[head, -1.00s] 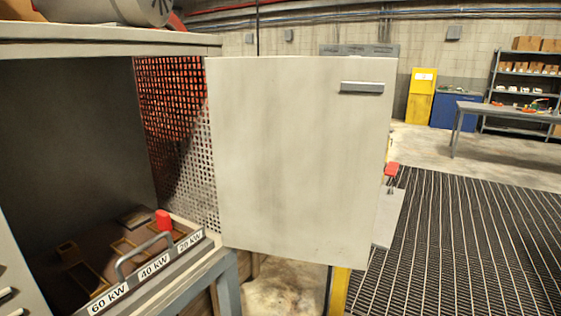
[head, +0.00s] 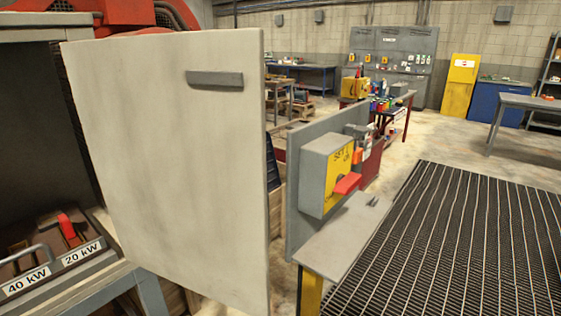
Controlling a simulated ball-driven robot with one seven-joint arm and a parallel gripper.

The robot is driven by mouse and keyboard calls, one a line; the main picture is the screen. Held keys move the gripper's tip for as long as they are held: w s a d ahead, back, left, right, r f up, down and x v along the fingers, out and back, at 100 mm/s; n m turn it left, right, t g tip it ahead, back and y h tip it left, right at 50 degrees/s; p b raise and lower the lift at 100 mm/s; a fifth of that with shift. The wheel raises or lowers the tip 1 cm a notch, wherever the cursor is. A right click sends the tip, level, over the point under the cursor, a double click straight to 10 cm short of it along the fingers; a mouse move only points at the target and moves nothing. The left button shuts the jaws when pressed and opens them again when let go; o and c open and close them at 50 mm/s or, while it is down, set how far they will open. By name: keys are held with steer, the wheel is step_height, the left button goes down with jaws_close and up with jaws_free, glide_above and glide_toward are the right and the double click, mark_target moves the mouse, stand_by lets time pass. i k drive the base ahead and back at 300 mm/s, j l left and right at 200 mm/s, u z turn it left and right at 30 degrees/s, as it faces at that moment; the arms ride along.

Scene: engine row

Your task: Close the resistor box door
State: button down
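The resistor box door (head: 175,165) is a pale grey panel with a dark grey bar handle (head: 215,80) near its top. It stands open, swung out to the right of the box opening. The resistor box (head: 28,120) is at the left edge, with its dark inside partly in view. A red-tipped lever (head: 68,229) and a grey handle (head: 25,262) sit low in it, above labels reading 40 kW and 20 kW. My gripper is not in view.
Right of the door stands a grey panel with a yellow-fronted switch box (head: 330,175) and red lever (head: 347,184), above a small grey shelf (head: 345,240).

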mark_target(180, 167)
steer(key=i+l+z, duration=0.5)
steer(key=l+z, duration=0.2)
steer(key=i+l+z, duration=0.4)
steer(key=i+u, duration=0.25)
steer(key=i, duration=0.25)
steer(key=i+l+u, duration=0.25)
steer(key=i, duration=0.25)
steer(key=i+u, duration=0.25)
steer(key=u, duration=0.25)
steer(key=i+l+u, duration=0.15)
steer(key=u, duration=0.3)
steer(key=i+l+u, duration=0.2)
steer(key=u, duration=0.3)
steer(key=i+l+u, duration=0.25)
steer(key=u, duration=0.2)
steer(key=i+l+u, duration=0.15)
steer(key=u, duration=0.25)
steer(key=i+l+u, duration=0.1)
steer(key=l+u, duration=1)
steer(key=u, duration=0.2)
steer(key=l+u, duration=0.4)
